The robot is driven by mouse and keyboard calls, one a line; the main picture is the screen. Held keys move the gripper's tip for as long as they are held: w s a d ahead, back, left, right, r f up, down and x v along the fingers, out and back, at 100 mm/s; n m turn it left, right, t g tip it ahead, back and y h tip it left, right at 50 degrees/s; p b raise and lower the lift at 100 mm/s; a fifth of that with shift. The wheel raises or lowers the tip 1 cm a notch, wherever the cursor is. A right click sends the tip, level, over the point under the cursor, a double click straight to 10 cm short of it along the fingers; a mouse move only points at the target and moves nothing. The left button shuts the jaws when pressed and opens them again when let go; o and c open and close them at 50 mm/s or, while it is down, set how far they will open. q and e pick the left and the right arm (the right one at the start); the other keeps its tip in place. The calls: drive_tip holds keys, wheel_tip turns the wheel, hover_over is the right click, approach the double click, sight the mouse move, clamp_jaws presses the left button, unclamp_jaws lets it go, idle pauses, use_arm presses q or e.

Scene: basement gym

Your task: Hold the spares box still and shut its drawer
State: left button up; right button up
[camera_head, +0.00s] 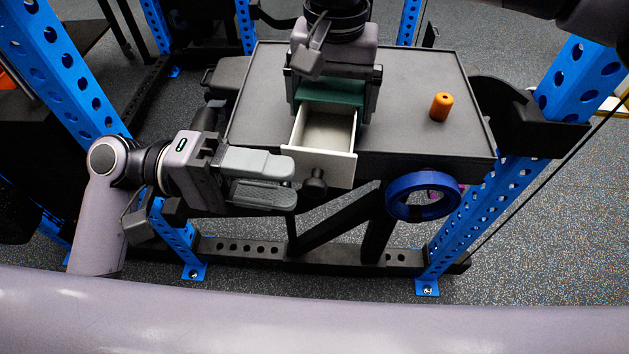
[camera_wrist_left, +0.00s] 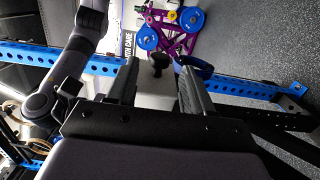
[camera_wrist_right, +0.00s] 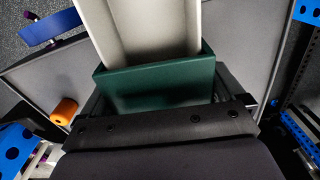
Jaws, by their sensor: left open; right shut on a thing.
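The spares box (camera_head: 330,90) is dark green and stands on a grey shelf. It also shows in the right wrist view (camera_wrist_right: 158,85). Its cream drawer (camera_head: 322,129) is pulled out toward me, looks empty, and has a black knob (camera_head: 315,182) on its front. My right gripper (camera_head: 332,98) is shut on the box from above, one finger at each side. My left gripper (camera_head: 284,180) is open, beside the drawer's front on the left, fingers pointing right. In the left wrist view the knob (camera_wrist_left: 158,62) appears between its fingers; I cannot tell whether they touch the drawer.
The shelf (camera_head: 420,80) has a raised rim and sits between blue rack posts (camera_head: 575,80). An orange cylinder (camera_head: 441,107) stands on it, right of the box. A blue ring (camera_head: 423,195) is by the shelf's front edge, right of the drawer. The shelf's right part is mostly clear.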

sight(315, 195)
use_arm(q)
drive_tip(key=d, duration=0.5)
drive_tip(key=shift+s, duration=0.25)
clamp_jaws()
